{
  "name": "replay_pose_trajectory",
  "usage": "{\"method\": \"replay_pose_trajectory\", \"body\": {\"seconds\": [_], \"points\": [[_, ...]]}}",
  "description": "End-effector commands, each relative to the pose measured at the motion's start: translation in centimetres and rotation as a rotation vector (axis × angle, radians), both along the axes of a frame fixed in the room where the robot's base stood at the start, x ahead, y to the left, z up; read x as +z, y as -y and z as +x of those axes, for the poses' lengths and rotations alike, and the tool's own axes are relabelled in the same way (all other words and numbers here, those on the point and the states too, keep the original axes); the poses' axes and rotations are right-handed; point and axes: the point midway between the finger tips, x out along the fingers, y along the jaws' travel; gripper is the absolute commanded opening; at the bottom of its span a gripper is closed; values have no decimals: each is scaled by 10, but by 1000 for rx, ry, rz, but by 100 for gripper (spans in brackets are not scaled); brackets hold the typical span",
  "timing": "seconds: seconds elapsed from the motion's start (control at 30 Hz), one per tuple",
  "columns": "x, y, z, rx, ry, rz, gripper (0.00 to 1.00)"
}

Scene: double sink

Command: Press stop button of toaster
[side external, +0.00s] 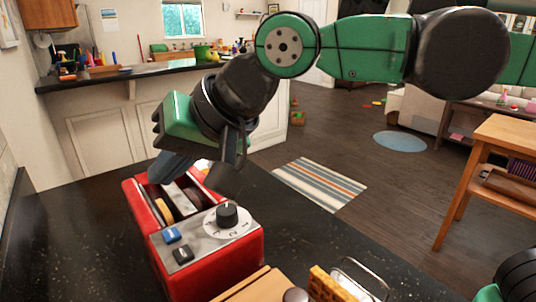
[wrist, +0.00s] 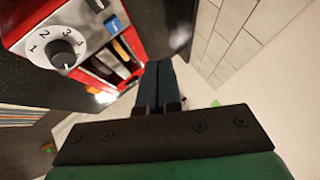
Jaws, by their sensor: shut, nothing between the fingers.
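A red toaster (side external: 222,271) stands on the dark counter in the side view; it also shows at the upper left of the wrist view (wrist: 77,12). On its grey panel are a black numbered knob (side external: 228,215), a blue button (side external: 172,235) and a black button (side external: 183,254). The blue button shows in the wrist view too (wrist: 113,25). I cannot read the button labels. Bread shows in a slot (side external: 165,209). My gripper (side external: 168,177) is shut and empty, over the toaster's far end, away from the buttons. Its fingers lie together in the wrist view (wrist: 158,68).
A dark counter (side external: 60,235) surrounds the toaster, with a tiled wall (wrist: 235,35) on one side. A wooden board (side external: 250,287) and a waffle-like piece (side external: 325,284) lie at the near edge. Counter left of the toaster is clear.

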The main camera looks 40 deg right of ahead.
Motion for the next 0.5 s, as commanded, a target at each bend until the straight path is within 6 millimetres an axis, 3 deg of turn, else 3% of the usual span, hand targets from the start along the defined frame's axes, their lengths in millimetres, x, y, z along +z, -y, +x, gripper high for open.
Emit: {"method": "replay_pose_trajectory", "body": {"seconds": [0.33, 0.5], "points": [[-3, 1, 0, 0, 1, -1, 0], [-17, 1, 0, 0, 1, -1, 0]]}}
